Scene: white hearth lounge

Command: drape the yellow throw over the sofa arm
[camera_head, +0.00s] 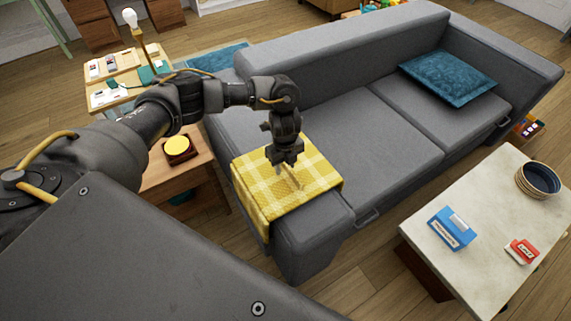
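The yellow and white checked throw (315,182) lies over the near arm of the grey sofa (310,225). Its top part is spread fairly flat across the arm, and one side hangs down the arm's left outer face. My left gripper (289,168) points down just over the middle of the throw. Its fingertips are at or very close to the cloth; whether they are apart or pinch a fold is too small to tell. My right gripper is out of the picture.
A wooden side table (160,175) with a yellow-topped item stands left of the sofa arm. A pale-topped coffee table (480,215) with a blue box, a red box and a round bowl stands at right. A teal cushion (448,78) lies on the far seat.

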